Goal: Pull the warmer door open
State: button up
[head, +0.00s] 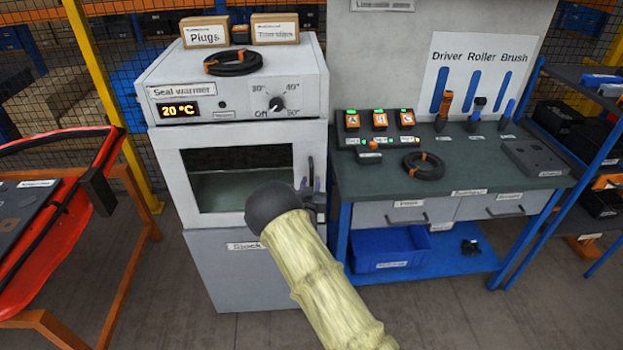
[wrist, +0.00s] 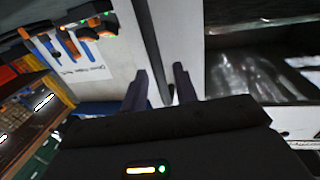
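The seal warmer (head: 230,90) is a light grey cabinet whose display reads 20 °C. Its windowed door (head: 178,160) looks closed in the head view. The dark upright handle (head: 311,164) is on the door's right side. My gripper (head: 310,184) is at the lower part of this handle, its two fingers apart.
A workbench (head: 465,160) with tools and drawers stands close on the right, a blue bin (head: 385,250) under it. A coiled cable (head: 233,62) and boxes sit on the warmer. A red-and-orange cart (head: 60,240) is on the left. Floor (head: 180,280) shows between cart and warmer.

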jog(key=shift+w+d, duration=0.2)
jog(key=shift+w, duration=0.75)
grip_shut()
jog(key=shift+s+a, duration=0.1)
